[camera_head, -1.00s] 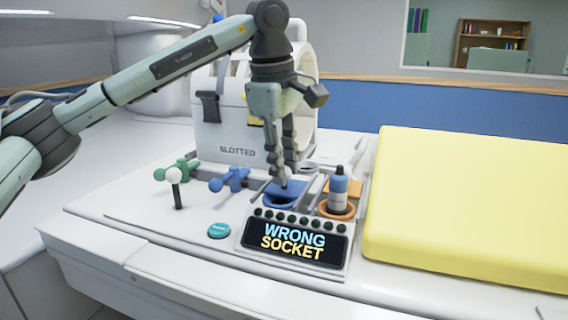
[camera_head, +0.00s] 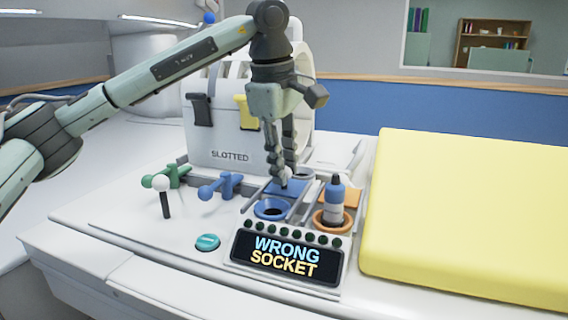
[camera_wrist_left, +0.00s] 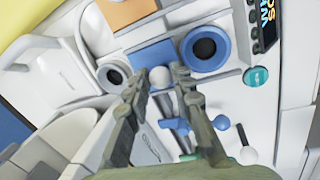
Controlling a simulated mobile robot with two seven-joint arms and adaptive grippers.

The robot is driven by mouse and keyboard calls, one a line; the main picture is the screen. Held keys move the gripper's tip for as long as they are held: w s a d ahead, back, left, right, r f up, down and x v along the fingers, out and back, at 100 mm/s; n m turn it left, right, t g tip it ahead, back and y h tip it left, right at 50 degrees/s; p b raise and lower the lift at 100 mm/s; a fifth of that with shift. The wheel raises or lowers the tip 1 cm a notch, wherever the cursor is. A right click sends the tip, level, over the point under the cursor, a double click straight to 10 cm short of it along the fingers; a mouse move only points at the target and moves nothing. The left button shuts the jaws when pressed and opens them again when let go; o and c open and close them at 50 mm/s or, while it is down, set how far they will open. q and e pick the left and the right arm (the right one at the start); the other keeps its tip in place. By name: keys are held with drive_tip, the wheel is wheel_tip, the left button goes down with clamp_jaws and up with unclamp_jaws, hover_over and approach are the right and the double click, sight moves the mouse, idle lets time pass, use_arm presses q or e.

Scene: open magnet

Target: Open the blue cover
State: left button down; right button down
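The blue cover (camera_head: 291,188) lies flat behind a blue ring socket (camera_head: 270,209) in the head view. In the left wrist view the cover (camera_wrist_left: 152,54) is a blue rectangle beside the ring (camera_wrist_left: 205,47). A pale round knob (camera_wrist_left: 160,77) sits at the cover's edge. My left gripper (camera_head: 284,180) points down at it, and its fingertips (camera_wrist_left: 160,82) stand on either side of the knob. I cannot tell whether they press on it. My right gripper is not in view.
A display (camera_head: 288,259) reading "WRONG SOCKET" stands in front. A white "SLOTTED" housing (camera_head: 225,135) rises behind. Blue (camera_head: 220,186) and green handles lie left; a yellow pad (camera_head: 465,215) lies right.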

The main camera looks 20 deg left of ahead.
use_arm(q)
drive_tip(key=c, duration=1.3)
unclamp_jaws()
wheel_tip(320, 180, up, 12)
drive_tip(key=s, duration=0.2)
drive_tip(key=shift+s+a, duration=0.2)
drive_tip(key=shift+a, duration=0.05)
drive_tip(key=shift+f, duration=0.15)
